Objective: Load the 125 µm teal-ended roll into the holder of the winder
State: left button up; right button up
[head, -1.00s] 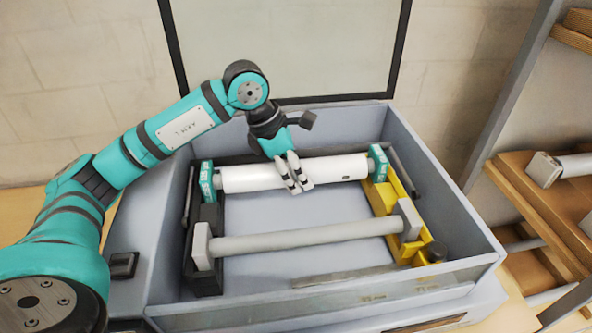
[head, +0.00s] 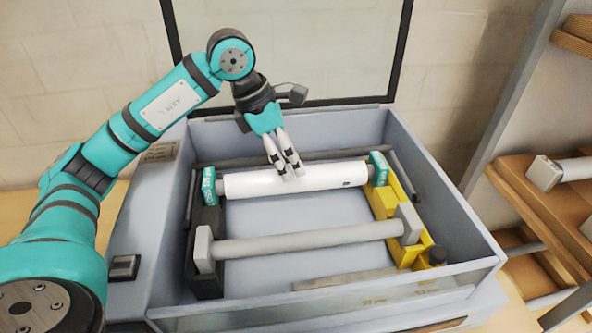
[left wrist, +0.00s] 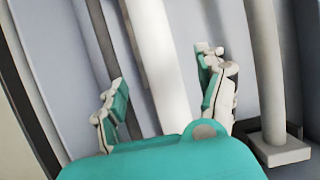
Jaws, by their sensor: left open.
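The white roll with teal ends (head: 296,179) lies across the back of the winder's open tray. Its left teal end (head: 209,186) is at the black holder (head: 207,218) and its right teal end (head: 379,168) is at the yellow holder (head: 389,203). Whether the ends are fully seated is hard to tell. My left gripper (head: 291,171) is open, its fingertips just above and behind the middle of the roll. In the left wrist view the white roll (left wrist: 157,60) runs between the parted fingers (left wrist: 165,95). My right gripper is out of view.
A grey roll with square grey ends (head: 305,242) lies across the front of the same holders. The tray walls (head: 440,198) surround both rolls, with a raised clear lid (head: 290,45) behind. A wooden rack (head: 560,215) with more rolls stands at right.

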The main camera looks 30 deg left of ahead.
pick_arm(q)
jog(key=v, duration=0.7)
jog(key=shift+b, duration=0.35)
